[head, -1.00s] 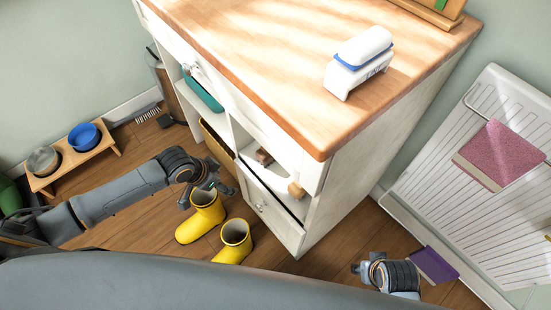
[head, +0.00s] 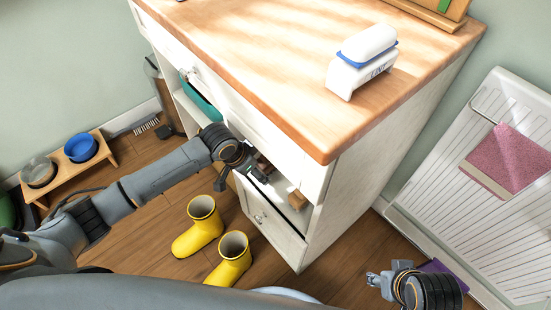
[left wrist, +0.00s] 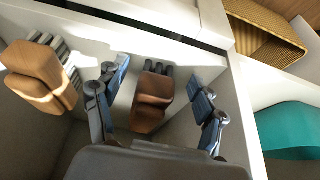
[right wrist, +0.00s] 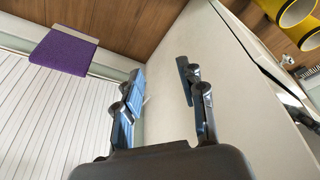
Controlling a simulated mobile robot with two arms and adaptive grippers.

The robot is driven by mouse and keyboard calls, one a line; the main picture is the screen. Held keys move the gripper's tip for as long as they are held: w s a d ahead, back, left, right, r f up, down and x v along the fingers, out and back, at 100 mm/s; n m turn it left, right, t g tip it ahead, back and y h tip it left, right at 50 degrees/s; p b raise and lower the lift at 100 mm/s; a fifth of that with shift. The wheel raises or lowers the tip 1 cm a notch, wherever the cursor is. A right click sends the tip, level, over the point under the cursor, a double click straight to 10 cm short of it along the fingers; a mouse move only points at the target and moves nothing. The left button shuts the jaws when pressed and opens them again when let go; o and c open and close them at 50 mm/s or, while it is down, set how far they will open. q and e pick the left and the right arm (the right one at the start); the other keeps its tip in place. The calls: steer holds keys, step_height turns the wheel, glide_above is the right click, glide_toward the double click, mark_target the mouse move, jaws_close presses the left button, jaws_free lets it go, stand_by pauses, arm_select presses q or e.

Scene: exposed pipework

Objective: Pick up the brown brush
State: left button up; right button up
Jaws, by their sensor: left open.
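The brown brush (left wrist: 152,98) stands in a white open cubby of the cabinet, its dark bristles toward the back in the left wrist view. In the head view the brush (head: 263,163) shows partly behind my left gripper (head: 243,180). My left gripper (left wrist: 158,80) is open, one finger on each side of the brush; I cannot tell if either touches it. A second, lighter tan brush (left wrist: 34,72) with grey bristles is left of it; it shows in the head view (head: 298,200). My right gripper (right wrist: 160,72) is open and empty beside the cabinet's side panel.
The cubby's white walls (left wrist: 240,110) close in around my left gripper. A wicker basket (left wrist: 265,42) and teal item (left wrist: 288,128) sit in neighbouring compartments. Yellow boots (head: 200,228) stand on the floor in front. A purple cloth-like item (right wrist: 62,58) lies near my right gripper.

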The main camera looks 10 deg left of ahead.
arm_select(q)
steer(key=shift+w+d+f, duration=0.2)
steer(key=shift+w+f, duration=0.05)
steer(key=shift+f, duration=0.3)
steer(key=c, duration=1.3)
arm_select(e)
steer(key=shift+v, duration=0.95)
arm_select(q)
steer(key=shift+c, duration=0.2)
steer(key=shift+r, duration=0.2)
steer(key=shift+r, duration=0.2)
steer(key=s+a+p, duration=0.3)
steer(key=s+a, duration=0.8)
steer(key=s, duration=0.3)
steer(key=shift+p, duration=0.3)
arm_select(e)
step_height(320, 180, down, 14)
steer(key=shift+w+a+r+g, duration=0.2)
steer(key=shift+w+g, duration=0.1)
steer(key=shift+w, duration=0.2)
arm_select(q)
steer(key=shift+f, duration=0.1)
